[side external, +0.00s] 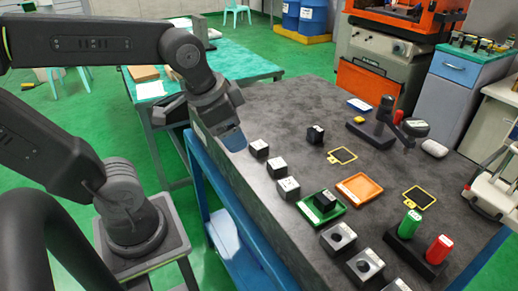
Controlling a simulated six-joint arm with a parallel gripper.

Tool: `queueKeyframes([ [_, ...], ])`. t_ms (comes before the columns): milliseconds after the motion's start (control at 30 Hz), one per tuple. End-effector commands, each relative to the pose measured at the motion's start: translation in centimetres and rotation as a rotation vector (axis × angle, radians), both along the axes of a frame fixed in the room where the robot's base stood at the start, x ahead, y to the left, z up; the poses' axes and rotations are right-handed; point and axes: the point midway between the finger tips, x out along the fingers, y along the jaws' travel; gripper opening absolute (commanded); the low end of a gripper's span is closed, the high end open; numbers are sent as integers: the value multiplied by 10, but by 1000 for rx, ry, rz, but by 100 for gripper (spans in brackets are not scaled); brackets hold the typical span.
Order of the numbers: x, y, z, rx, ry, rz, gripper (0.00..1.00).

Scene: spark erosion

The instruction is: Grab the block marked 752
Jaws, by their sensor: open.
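Small blocks stand on the dark worktable (290,110). Three grey-topped blocks run along its left edge: a far one (259,148), a middle one (277,167) and a near one (288,188). A black block (315,134) stands farther back, and another black block (324,201) sits in a green tray (333,214). Some faces carry small markings, too small to read, so I cannot tell which block is 752. My gripper (233,139) is open and empty, above the table's left edge, up and left of the far grey block. Its fingertips are hard to make out.
An orange tray (359,188) lies right of the green tray. Larger blocks with round holes (338,238) stand at the front. A green cylinder (409,223) and a red cylinder (439,249) stand in a black holder. A dark gauge stand (382,122) is at the back. The table's back left is clear.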

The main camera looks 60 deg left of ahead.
Motion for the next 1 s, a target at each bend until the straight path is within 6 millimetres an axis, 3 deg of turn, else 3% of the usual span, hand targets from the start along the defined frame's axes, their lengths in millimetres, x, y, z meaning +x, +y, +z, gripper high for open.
queueKeyframes([
  [300,78,48,-3,280,299,-671,72],
  [500,112,77,-17,337,435,-1033,72],
  [767,125,90,-32,345,488,-1202,72],
  [1000,123,97,-76,342,491,-1202,72],
])
